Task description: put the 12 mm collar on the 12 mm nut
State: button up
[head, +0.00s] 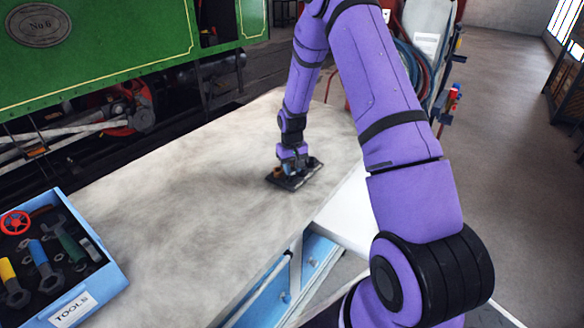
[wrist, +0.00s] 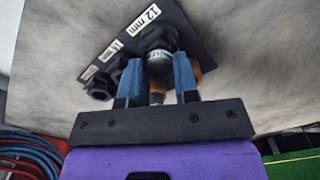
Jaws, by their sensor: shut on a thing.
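A dark plate (head: 301,181) lies on the pale bench top; in the wrist view the plate (wrist: 188,32) bears a "12 mm" label, smaller labels and dark nuts. My gripper (head: 291,164) is low over this plate. In the wrist view its blue fingers (wrist: 158,78) are shut on a dark round piece with a pale marked band, which I take as the 12 mm collar (wrist: 158,58). The collar is beside the "12 mm" label, over the place of the 12 mm nut, which is hidden. I cannot tell whether the collar is seated. Orange parts show behind the fingers.
A blue tool box (head: 104,286) labelled "TOOLS" stands at the bench's left end, holding several tools. The bench top (head: 175,205) between it and the plate is clear. Hoses (wrist: 32,157) show at the lower left in the wrist view.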

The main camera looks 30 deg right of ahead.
jog(key=shift+f, duration=0.6)
dwell(2.5)
jog(key=o, duration=1.2)
jog(key=shift+r, duration=0.1)
jog(key=shift+r, duration=3.45)
